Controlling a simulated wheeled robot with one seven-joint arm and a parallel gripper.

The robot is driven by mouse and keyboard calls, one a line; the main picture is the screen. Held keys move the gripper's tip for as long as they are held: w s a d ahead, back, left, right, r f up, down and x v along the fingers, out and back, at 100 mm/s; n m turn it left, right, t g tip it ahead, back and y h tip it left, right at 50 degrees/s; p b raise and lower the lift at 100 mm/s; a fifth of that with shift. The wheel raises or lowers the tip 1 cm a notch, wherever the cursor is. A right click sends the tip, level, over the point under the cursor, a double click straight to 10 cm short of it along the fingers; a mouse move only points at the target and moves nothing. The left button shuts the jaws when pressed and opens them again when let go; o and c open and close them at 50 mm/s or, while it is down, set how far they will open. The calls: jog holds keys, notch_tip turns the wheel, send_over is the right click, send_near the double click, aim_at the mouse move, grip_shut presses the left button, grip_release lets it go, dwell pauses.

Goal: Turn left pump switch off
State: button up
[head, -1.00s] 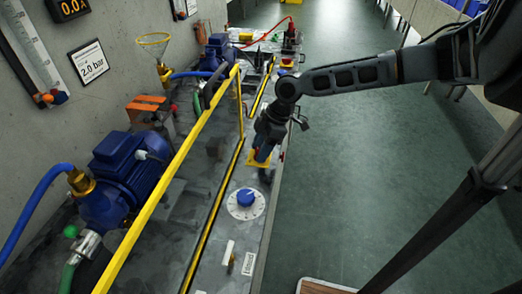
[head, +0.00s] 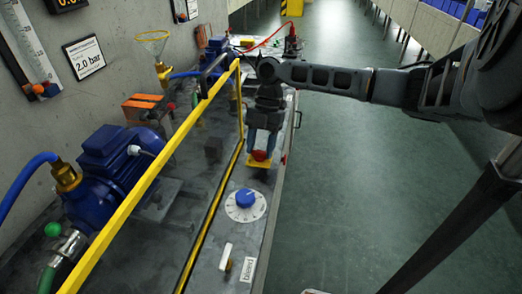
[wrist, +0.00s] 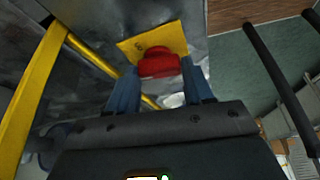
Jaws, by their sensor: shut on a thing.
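The red switch knob (head: 260,155) sits on a yellow plate (head: 257,166) on the bench top, beyond the blue dial. In the wrist view the same red knob (wrist: 160,62) stands between my two blue fingers, in front of its yellow plate (wrist: 135,48). My gripper (head: 262,148) points down over the plate and is shut on the knob; the fingers hide part of it. The blue pump (head: 112,165) nearest me stands at the left behind the yellow rail. I cannot read the switch's marking.
A yellow rail (head: 152,182) runs along the bench, left of my gripper. A blue dial knob (head: 245,197) and a white lever (head: 225,256) by a "bleed" label (head: 247,269) are nearer me. The green floor (head: 370,190) at the right is open.

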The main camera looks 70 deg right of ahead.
jog(key=shift+n+g+b, duration=0.45)
jog(key=shift+n+g, duration=0.05)
jog(key=shift+n, duration=0.6)
jog(key=o, duration=1)
jog(key=shift+o, duration=0.2)
jog(key=shift+r, duration=0.1)
jog(key=v, duration=0.7)
jog(key=shift+r+b, duration=0.35)
jog(key=shift+d, duration=0.15)
